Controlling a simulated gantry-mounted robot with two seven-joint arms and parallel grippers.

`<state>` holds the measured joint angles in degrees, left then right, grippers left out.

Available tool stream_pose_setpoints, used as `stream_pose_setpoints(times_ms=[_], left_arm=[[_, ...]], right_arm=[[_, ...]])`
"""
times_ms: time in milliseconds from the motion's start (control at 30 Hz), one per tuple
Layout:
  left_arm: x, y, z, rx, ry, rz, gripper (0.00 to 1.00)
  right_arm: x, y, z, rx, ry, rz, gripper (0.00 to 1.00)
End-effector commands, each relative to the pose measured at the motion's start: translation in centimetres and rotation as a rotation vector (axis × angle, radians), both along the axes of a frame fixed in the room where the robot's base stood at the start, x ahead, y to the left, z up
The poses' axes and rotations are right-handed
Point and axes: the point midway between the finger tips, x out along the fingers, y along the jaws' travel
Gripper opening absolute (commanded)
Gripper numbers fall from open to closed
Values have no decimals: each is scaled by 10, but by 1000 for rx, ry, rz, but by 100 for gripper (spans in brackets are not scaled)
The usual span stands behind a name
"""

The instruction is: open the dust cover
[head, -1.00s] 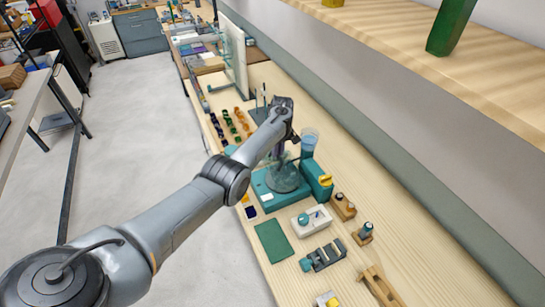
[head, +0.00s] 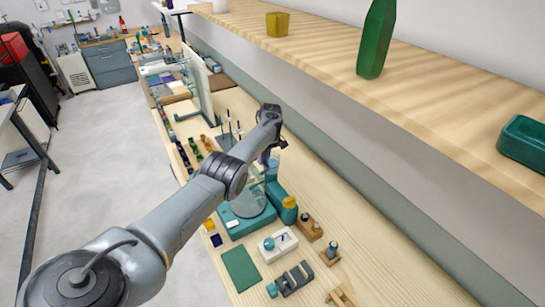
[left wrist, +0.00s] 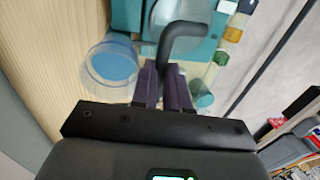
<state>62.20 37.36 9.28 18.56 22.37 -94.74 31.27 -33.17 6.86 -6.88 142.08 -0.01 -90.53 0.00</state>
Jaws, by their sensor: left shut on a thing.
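The teal device (head: 237,226) stands on the bench in the head view, with a round, glassy grey-green shape on its top. The clear dust cover (head: 256,178) shows faintly above it, partly behind my arm, so how far it is tilted is hard to tell. My left gripper (head: 267,156) is above the back of the device, its fingertips largely hidden by the wrist. In the left wrist view, the purple fingers of my left gripper (left wrist: 163,72) are shut on a dark, bent handle (left wrist: 184,32), apparently the cover's. My right gripper is not in view.
A clear cup with blue inside (left wrist: 110,62) stands close beside the fingers. A green mat (head: 241,269), a white block (head: 278,244) and small wooden stands lie in front of the device. A shelf (head: 330,45) with a green bottle (head: 376,40) runs above the bench.

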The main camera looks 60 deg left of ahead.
Motion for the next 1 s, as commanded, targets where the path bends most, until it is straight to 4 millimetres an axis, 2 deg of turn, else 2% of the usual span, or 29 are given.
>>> stream_pose_setpoints(times_ms=[33,533,567,700,1000], left_arm=[[-4,-2,-6,-11,21,-4,0],[-8,-1,-7,-12,38,0,0],[-8,-1,-7,-12,38,0,17],[-7,0,-6,-10,35,3,39],[-6,2,-2,-6,29,5,40]], right_arm=[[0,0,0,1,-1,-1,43],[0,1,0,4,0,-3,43],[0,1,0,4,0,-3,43],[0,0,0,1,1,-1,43],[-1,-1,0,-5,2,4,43]])
